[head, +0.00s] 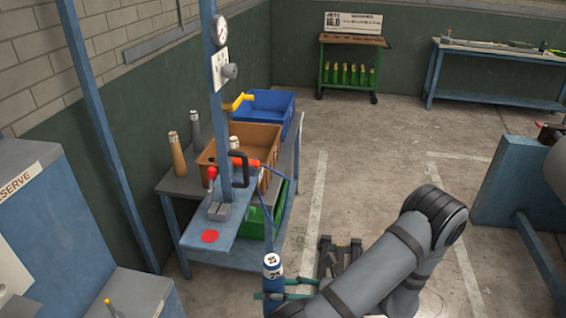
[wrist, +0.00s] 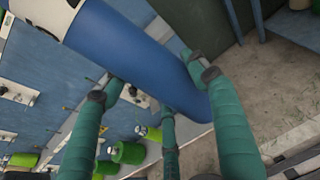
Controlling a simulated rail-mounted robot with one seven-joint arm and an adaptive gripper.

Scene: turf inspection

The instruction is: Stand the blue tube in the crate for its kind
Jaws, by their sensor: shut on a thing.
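The blue tube (head: 272,270) stands roughly upright in my gripper (head: 284,290), low at the front of the head view, in front of the bench. It has a white labelled band with dark markings near its top. In the wrist view the teal fingers of my gripper (wrist: 160,92) close around the blue tube (wrist: 135,50), which runs diagonally. A blue crate (head: 262,105) stands at the back of the bench. A brown crate (head: 265,137) stands before it, holding at least one pale-topped tube (head: 234,142). A green crate (head: 256,222) sits nearer, partly hidden.
A blue post (head: 222,150) with a gauge, a yellow handle and a red-orange lever rises before the crates. A tan tube (head: 178,158) and a grey tube (head: 196,130) stand left of them on the bench. Several green tubes (wrist: 130,152) show below in the wrist view.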

